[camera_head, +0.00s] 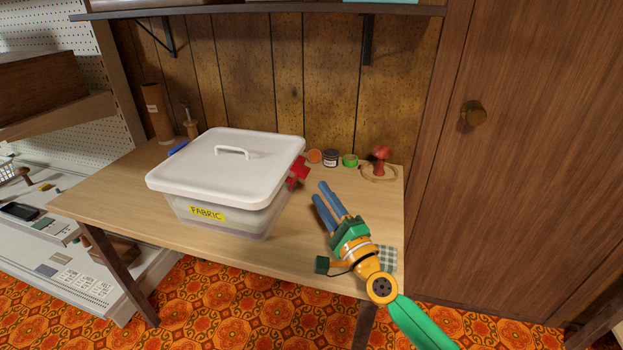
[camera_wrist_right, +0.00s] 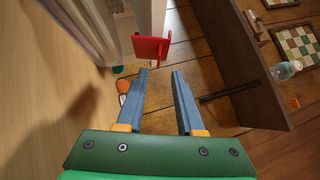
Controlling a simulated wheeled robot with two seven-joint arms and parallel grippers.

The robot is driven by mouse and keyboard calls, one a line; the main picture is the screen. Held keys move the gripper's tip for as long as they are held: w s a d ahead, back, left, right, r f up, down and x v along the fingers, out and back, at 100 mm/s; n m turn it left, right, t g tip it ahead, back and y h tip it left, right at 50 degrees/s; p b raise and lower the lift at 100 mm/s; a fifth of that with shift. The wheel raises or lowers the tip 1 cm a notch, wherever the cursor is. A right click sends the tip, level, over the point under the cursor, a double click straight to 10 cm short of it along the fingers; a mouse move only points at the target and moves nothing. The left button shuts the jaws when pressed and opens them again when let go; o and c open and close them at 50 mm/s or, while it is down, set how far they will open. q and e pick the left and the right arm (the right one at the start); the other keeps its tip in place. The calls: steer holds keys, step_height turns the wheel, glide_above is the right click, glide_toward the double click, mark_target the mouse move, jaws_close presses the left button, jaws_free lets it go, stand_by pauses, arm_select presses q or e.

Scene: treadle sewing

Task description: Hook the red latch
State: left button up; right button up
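The red latch (camera_head: 299,172) sticks out from the right side of a white-lidded plastic box (camera_head: 225,170) with a yellow FABRIC label. It looks swung outward from the box wall. In the right wrist view the red latch (camera_wrist_right: 151,46) is just ahead of the fingertips. My right gripper (camera_head: 319,191) is right of the box, its blue fingers pointing toward the latch's side of the table. My left gripper is not in view.
The box stands on a wooden table (camera_head: 120,195). Behind the latch are small jars (camera_head: 330,158), a green tape roll (camera_head: 350,161) and a red mushroom-shaped object (camera_head: 381,153). A patchwork cloth (camera_head: 388,257) lies by my right wrist. A wooden cabinet (camera_head: 530,150) stands at right.

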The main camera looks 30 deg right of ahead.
mark_target(301, 169)
steer(key=x, duration=0.5)
steer(key=shift+w, duration=0.4)
jaws_close()
steer(key=n+p, duration=0.1)
steer(key=p, duration=0.3)
steer(key=r+n+g+p, duration=0.1)
steer(key=p, duration=0.3)
steer(key=r+n+g+p, duration=0.1)
steer(key=p, duration=0.3)
steer(key=shift+w+a+r+y, duration=0.25)
steer(key=shift+w+a+y, duration=0.05)
steer(key=shift+w, duration=0.1)
steer(key=shift+f+g+p, duration=0.15)
steer(key=shift+g+p, duration=0.15)
steer(key=shift+p, duration=0.1)
steer(key=shift+f, duration=0.25)
